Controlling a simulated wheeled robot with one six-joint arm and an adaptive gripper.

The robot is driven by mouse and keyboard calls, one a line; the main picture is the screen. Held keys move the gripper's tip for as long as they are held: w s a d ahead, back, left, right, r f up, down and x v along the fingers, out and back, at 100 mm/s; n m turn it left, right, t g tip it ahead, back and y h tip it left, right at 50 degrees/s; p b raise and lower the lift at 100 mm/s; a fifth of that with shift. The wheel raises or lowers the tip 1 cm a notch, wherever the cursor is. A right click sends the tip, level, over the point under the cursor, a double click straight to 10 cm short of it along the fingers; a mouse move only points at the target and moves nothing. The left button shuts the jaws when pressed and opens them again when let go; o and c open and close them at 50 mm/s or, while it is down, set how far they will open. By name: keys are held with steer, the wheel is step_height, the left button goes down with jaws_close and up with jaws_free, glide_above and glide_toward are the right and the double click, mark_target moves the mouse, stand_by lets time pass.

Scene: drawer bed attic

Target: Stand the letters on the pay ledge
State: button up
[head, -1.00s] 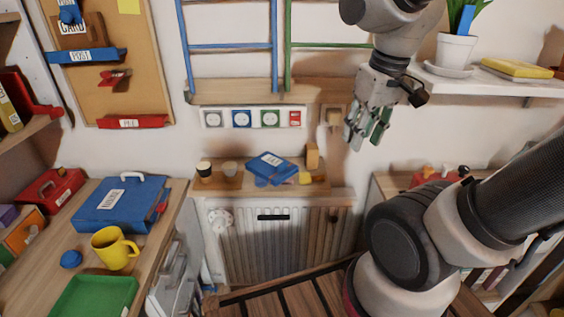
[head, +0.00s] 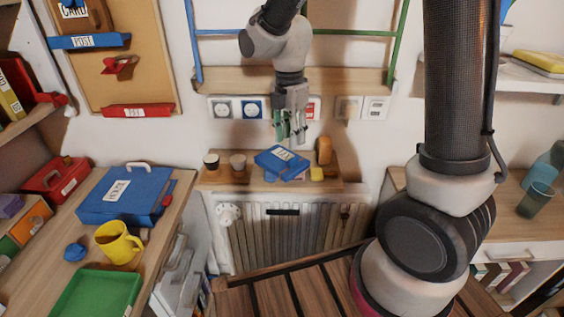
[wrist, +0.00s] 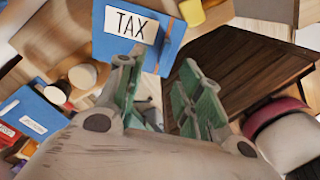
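A blue flat piece with a white TAX label (head: 283,161) lies on the small wooden shelf (head: 238,184) above the radiator. It also shows in the wrist view (wrist: 172,18), with an orange strip near its edge. I cannot tell whether it is a letter or a folder. My gripper (head: 290,137) is above it, pointing down, open and empty; its green-padded fingers are apart in the wrist view (wrist: 158,68). A red ledge with a white label (head: 139,110), too small to read surely, is at the bottom of the corkboard, left. A blue POST ledge (head: 88,41) is above it.
Two small cups (head: 238,165) stand left of the TAX piece. A yellow item (head: 316,174) and an orange-brown item (head: 324,150) are on its right. A blue case (head: 125,195), yellow mug (head: 118,242) and green tray (head: 95,294) occupy the left desk.

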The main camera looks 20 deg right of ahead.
mark_target(294, 158)
steer(key=f, duration=0.4)
steer(key=d+f, duration=0.1)
steer(key=f, duration=0.1)
steer(key=shift+s+f, duration=0.25)
steer(key=shift+f, duration=0.15)
steer(key=shift+c, duration=0.4)
jaws_close()
